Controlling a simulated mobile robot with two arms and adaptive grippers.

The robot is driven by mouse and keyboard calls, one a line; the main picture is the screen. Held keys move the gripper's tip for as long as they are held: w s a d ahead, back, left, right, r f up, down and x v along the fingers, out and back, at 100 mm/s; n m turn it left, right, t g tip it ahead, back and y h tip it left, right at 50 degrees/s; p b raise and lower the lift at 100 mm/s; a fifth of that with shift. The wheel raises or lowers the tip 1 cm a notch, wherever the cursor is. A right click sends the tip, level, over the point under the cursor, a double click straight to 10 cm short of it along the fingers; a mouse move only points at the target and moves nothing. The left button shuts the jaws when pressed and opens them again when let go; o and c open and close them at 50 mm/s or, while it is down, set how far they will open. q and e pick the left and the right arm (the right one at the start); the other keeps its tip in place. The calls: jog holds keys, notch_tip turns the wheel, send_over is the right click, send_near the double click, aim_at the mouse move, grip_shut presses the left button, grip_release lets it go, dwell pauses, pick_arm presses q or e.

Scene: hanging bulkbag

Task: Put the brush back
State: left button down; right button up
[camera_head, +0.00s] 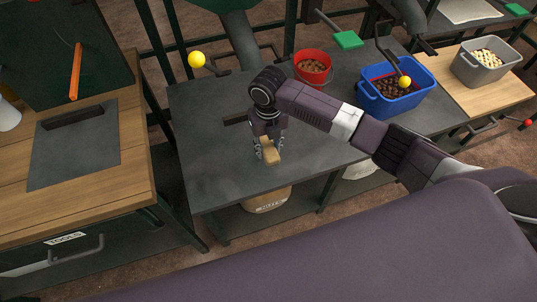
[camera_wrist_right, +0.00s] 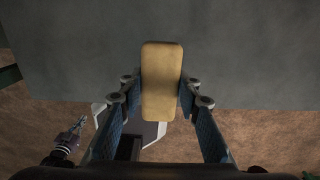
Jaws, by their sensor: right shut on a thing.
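The brush (camera_head: 271,152) has a tan wooden block-shaped back. My right gripper (camera_head: 268,154) is shut on it over the grey table (camera_head: 205,140), near the front edge. In the right wrist view, the brush (camera_wrist_right: 161,85) stands lengthwise between the two fingers, with a finger on each side. Its underside is hidden, and I cannot tell whether it touches the table. In the right wrist view, what looks like my left gripper (camera_wrist_right: 80,123) shows small at the lower left, with its jaws too small to read.
A wooden workbench (camera_head: 110,190) at left carries a grey mat (camera_head: 60,160) with a dark bar (camera_head: 73,117). An orange tool (camera_head: 75,72) is upright behind it. A red bucket (camera_head: 313,68) and blue bin (camera_head: 395,105) stand on the grey table; a grey bin (camera_head: 480,75) is farther right.

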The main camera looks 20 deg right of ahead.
aim_at(268, 147)
jog(key=shift+f, duration=2.2)
jog(key=shift+f, duration=0.2)
jog(key=o, duration=1.1)
jog(key=shift+r, duration=0.1)
notch_tip(268, 147, up, 12)
jog(key=shift+r, duration=0.15)
